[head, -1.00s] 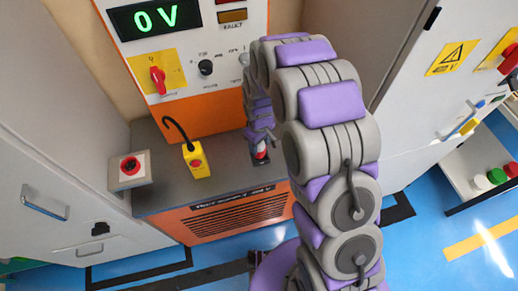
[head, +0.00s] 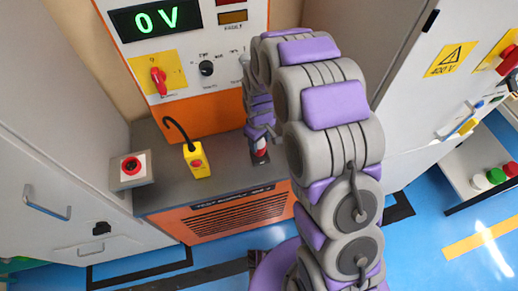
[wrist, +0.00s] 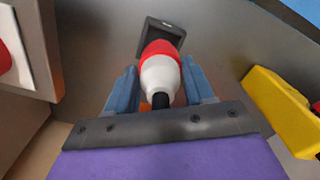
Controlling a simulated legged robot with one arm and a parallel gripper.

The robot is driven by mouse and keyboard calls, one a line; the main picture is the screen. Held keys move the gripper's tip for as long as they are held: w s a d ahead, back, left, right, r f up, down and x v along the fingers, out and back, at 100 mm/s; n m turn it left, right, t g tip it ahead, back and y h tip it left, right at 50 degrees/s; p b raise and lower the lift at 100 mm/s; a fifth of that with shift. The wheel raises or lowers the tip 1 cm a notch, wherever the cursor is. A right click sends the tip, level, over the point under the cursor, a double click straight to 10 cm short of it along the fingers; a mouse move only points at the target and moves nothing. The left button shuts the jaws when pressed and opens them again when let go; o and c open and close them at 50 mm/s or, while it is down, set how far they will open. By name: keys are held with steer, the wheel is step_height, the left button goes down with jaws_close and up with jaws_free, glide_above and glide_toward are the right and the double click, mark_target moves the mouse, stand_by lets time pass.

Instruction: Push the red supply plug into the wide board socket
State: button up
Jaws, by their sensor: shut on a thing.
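The red supply plug (wrist: 160,66) has a red front, a white body and a dark cable end. My gripper (wrist: 160,78) has its blue fingers on either side of the plug and is shut on it. The dark, square-framed socket (wrist: 163,27) lies just beyond the plug's red end in the wrist view. The plug covers part of the socket's opening, so I cannot tell how far its tip is in. In the head view the plug (head: 262,147) stands over the socket (head: 260,159) on the grey bench top, with my gripper partly hidden by my arm.
A yellow pendant box (head: 196,161) with a black cable and a red button box (head: 132,167) are on the left of the bench (head: 225,172). An upright panel (head: 190,60) reads 0 V and has a red switch. Grey cabinets flank both sides.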

steer(key=shift+r, duration=0.1)
stand_by(0.3)
steer(key=shift+r+p, duration=0.95)
steer(key=shift+r, duration=1.6)
